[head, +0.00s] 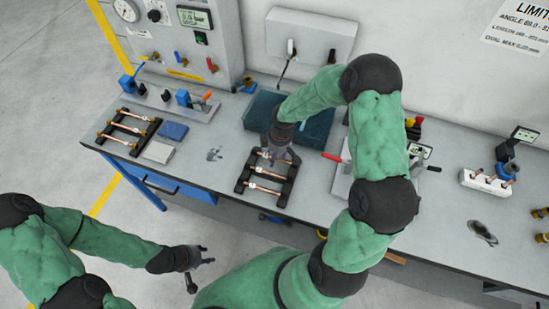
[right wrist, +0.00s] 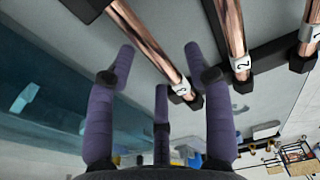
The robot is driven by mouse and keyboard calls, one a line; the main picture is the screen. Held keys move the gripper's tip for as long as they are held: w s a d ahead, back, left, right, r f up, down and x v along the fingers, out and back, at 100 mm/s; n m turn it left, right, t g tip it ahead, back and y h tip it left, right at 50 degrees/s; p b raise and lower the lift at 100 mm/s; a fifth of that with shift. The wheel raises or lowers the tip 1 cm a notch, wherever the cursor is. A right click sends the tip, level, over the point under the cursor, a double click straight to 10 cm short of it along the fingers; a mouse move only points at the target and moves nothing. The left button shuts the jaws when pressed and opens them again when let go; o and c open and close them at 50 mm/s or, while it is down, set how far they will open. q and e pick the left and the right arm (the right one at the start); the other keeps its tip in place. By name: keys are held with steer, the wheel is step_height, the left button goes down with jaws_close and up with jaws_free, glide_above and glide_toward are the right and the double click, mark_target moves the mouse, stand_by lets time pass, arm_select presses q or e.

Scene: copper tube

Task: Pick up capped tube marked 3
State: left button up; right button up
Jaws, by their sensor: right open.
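A black rack (head: 245,172) on the bench holds three copper tubes with white tags, lying side by side. My right gripper (head: 283,152) hangs over the rack's far end. In the right wrist view its purple fingers (right wrist: 158,52) are spread apart, and the nearest copper tube (right wrist: 152,45) runs between them without being clamped. That tube's tag (right wrist: 181,88) is too small to read surely. The middle tube (right wrist: 226,30) has a tag that looks like 2, and a third tube (right wrist: 312,25) is at the right edge. My left gripper (head: 200,262) is open and empty, away from the bench.
A second black rack (head: 128,131) with copper tubes stands at the left, beside a blue pad (head: 172,131) and a grey pad (head: 158,152). A dark teal tray (head: 316,128) lies behind the right gripper. A red-handled fixture (head: 340,180) stands close on the right.

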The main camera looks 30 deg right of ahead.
jaws_close()
steer(key=shift+r, duration=0.15)
